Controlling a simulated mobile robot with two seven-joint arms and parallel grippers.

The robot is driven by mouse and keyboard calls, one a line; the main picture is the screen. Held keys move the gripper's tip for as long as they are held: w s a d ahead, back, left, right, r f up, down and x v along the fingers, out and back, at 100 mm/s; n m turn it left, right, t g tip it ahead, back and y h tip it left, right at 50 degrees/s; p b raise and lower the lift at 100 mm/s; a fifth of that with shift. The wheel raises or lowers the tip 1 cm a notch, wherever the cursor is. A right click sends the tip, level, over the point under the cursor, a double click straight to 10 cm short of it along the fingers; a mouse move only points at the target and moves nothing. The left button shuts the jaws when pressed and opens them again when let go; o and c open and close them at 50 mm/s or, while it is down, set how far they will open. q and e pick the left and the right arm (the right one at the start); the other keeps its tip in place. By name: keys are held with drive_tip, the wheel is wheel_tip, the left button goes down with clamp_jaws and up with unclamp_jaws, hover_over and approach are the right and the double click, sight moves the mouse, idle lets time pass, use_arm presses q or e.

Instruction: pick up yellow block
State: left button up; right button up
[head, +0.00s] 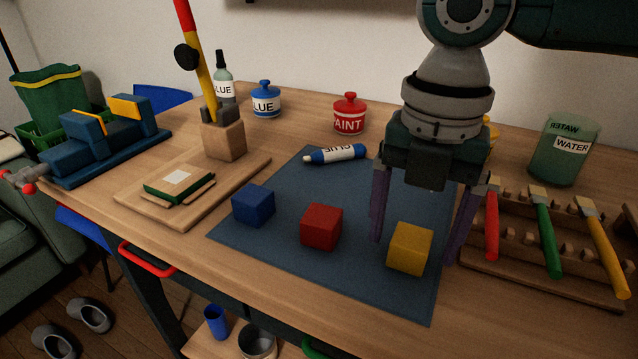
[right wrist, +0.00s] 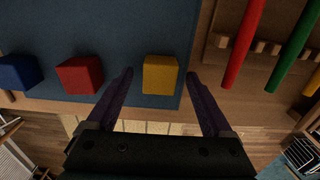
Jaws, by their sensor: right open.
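The yellow block (head: 410,248) sits on the right part of the blue mat (head: 270,236), near its front right corner. My right gripper (head: 418,250) is open and points down over the block, with one purple finger on each side of it. In the right wrist view the yellow block (right wrist: 160,75) lies between and just beyond the open fingertips (right wrist: 160,73), and the fingers do not appear to touch it. My left gripper is not in view.
A red block (head: 321,227) and a blue block (head: 253,205) stand left on the mat. A glue tube (head: 335,154) lies behind. A wooden rack (head: 540,262) with red, green and yellow-handled tools is close on the right. A water container (head: 564,150) stands behind it.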

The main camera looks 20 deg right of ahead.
drive_tip(key=shift+f, duration=0.55)
clamp_jaws()
